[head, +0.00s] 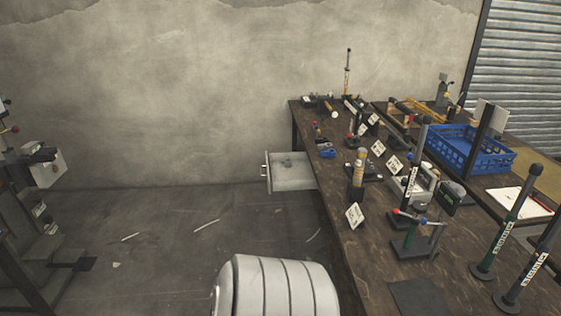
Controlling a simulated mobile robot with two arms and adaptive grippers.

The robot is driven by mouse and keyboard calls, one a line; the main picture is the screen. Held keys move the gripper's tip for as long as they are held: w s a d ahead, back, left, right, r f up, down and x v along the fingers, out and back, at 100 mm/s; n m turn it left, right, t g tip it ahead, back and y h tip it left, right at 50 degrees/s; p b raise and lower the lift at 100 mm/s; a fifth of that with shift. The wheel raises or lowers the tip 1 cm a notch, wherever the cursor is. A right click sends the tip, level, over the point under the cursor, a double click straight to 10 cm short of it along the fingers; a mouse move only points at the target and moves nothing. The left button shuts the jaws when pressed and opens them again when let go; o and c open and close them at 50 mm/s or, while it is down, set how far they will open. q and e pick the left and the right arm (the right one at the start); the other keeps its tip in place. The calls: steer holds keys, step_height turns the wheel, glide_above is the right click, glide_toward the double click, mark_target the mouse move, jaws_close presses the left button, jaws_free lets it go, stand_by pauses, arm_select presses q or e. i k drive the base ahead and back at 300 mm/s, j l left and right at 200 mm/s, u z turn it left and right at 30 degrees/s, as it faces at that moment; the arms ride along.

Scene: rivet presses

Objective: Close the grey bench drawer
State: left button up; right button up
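The grey bench drawer (294,186) sticks out to the left from under the dark wooden bench (338,222), toward its far end. It is open, and its inside shows from above. Its handle (263,171) is on the left end, facing the open floor. A small dark thing seems to lie inside, too small to tell what. Neither of my grippers is in view, so nothing of mine is seen touching the drawer.
The bench top holds several presses, tools and small signs, and a blue crate (468,158). A grey machine (32,225) stands at the left. A ribbed white rounded shape fills the bottom middle. The floor (165,235) left of the drawer is clear.

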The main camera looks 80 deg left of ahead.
mark_target(300, 175)
steer(key=k+j+u, duration=0.5)
steer(key=k+j, duration=0.15)
steer(key=j, duration=0.2)
steer(key=u, duration=1.8)
steer(key=i+u, duration=0.1)
steer(key=i+j+z, duration=0.2)
steer(key=i+j, duration=0.25)
steer(key=i, duration=0.25)
steer(key=i+j+z, duration=0.2)
steer(key=i+j, duration=0.3)
steer(key=i, duration=0.15)
